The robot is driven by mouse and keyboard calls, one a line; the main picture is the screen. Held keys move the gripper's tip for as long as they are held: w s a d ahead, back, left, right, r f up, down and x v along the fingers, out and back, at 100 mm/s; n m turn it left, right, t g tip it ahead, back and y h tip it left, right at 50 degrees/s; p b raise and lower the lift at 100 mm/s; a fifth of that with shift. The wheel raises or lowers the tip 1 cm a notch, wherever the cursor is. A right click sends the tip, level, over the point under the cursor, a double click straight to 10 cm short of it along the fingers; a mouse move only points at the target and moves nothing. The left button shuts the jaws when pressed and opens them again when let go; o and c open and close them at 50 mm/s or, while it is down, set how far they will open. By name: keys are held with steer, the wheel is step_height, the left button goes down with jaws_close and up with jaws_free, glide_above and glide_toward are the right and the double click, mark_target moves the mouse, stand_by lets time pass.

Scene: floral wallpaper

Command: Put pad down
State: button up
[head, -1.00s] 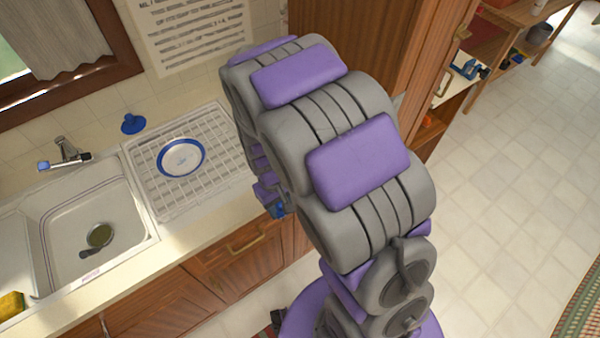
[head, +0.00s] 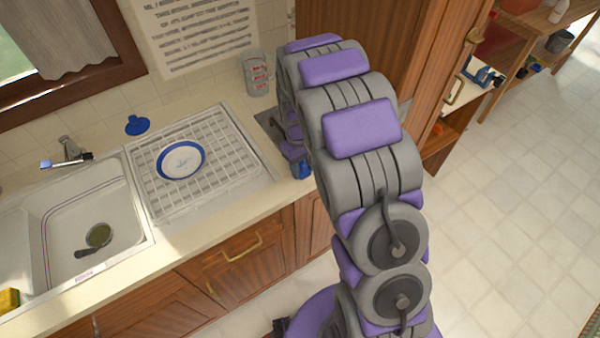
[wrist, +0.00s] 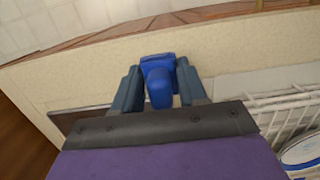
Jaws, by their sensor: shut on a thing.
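The wrist view shows a bright blue thing, apparently the pad (wrist: 158,82), between the two fingers of my gripper (wrist: 158,72). My gripper is shut on it, over the cream counter near its front edge. I cannot tell whether the pad touches the counter. In the head view a bit of blue (head: 301,169) shows below the end of my arm, right of the dish rack; the arm hides most of the gripper.
A white dish rack (head: 228,165) holds a blue-rimmed plate (head: 181,160). The sink (head: 90,215) is to its left. A dark flat panel (head: 268,122) lies on the counter beside my arm, with a grey canister (head: 256,76) behind. A wooden cabinet stands at right.

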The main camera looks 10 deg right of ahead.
mark_target(295, 181)
step_height(295, 181, down, 3)
steer(key=shift+r+b, duration=0.2)
steer(key=shift+b, duration=0.15)
steer(key=shift+a, duration=0.95)
steer(key=shift+a+f, duration=0.1)
steer(key=shift+a, duration=0.35)
steer(key=o, duration=0.6)
steer(key=shift+d, duration=0.2)
steer(key=shift+c, duration=0.2)
steer(key=o, duration=0.4)
steer(key=shift+d, duration=1.1)
steer(key=shift+c, duration=0.2)
steer(key=shift+a, duration=1.05)
steer(key=shift+d, duration=0.8)
steer(key=shift+a+r, duration=0.2)
steer(key=shift+a, duration=0.2)
steer(key=r, duration=0.3)
steer(key=w+r+p, duration=0.1)
steer(key=r, duration=0.3)
steer(key=r+p, duration=0.1)
steer(key=r, duration=0.3)
steer(key=shift+w, duration=0.2)
steer(key=s+r+m, duration=0.2)
steer(key=s+r, duration=0.8)
steer(key=s, duration=0.5)
steer(key=s+r+m, duration=0.1)
steer(key=s+r, duration=0.1)
steer(key=s, duration=1.8)
steer(key=shift+s+m+p, duration=0.2)
steer(key=shift+m+p, duration=0.1)
